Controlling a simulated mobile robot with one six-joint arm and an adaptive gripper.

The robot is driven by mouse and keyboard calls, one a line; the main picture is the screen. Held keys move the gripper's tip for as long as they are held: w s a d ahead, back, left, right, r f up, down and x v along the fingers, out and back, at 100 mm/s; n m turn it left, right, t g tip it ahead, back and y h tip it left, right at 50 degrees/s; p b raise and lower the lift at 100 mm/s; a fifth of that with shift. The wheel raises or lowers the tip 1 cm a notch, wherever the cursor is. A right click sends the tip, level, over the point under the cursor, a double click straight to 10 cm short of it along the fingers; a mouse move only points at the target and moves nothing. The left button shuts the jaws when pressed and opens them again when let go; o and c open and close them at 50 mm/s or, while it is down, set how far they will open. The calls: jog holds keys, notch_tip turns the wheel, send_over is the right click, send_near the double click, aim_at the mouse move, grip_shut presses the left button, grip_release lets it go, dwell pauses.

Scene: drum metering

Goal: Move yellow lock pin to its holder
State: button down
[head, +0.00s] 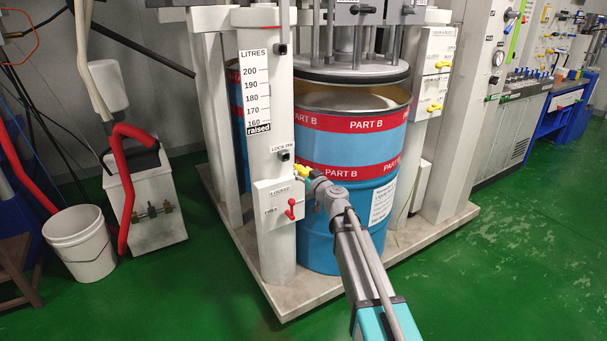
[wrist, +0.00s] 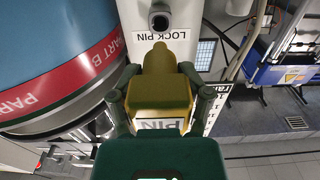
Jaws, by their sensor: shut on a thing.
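My gripper (head: 313,177) is shut on the yellow lock pin (head: 302,170), beside the right edge of the white column and in front of the blue drum. In the wrist view the yellow pin (wrist: 160,82) sits between the two dark green fingers (wrist: 158,104), its narrow end pointing up the picture. Beyond that end is a dark round socket (wrist: 160,20) on the white column, with a LOCK PIN label (wrist: 176,35) partly covered by the pin. In the head view a black socket (head: 284,154) sits on the column, left of and above the pin. The pin is apart from it.
The blue drum (head: 330,215) with red PART B bands stands close behind my gripper. A panel with a red lever (head: 291,209) is on the column below. Yellow-handled valves (head: 437,107) are on the right post. Green floor (head: 510,250) is clear at right.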

aim_at(295, 166)
jog(key=shift+x, duration=2.65)
jog(key=shift+x, duration=2)
dwell(0.6)
grip_release()
dwell(0.3)
jog(key=v, duration=1.2)
dwell(0.8)
